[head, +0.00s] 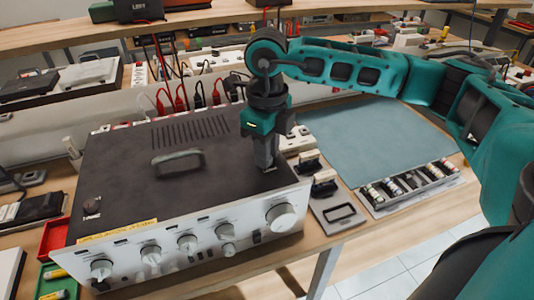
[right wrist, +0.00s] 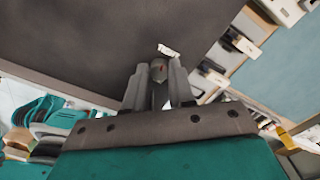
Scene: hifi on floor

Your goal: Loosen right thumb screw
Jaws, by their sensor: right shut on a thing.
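The hifi (head: 120,185) is a wide unit with a dark top, a handle (head: 178,161) in the middle of the top and a silver front with several knobs. The left thumb screw (head: 91,206) is a dark knob at the top's front left corner. My right gripper (head: 266,166) points down at the top's front right corner and is shut on the right thumb screw. In the right wrist view the right thumb screw (right wrist: 158,70) shows as a small grey piece between the fingertips, close to the dark top. The fingers hide most of it. My left gripper is not in view.
A blue-grey mat (head: 375,135) lies clear to the right. A tray of small parts (head: 410,187) and a grey plate with a handle (head: 336,212) are in front of it. Red and green bins (head: 55,238) stand at the left. Cables hang behind the hifi.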

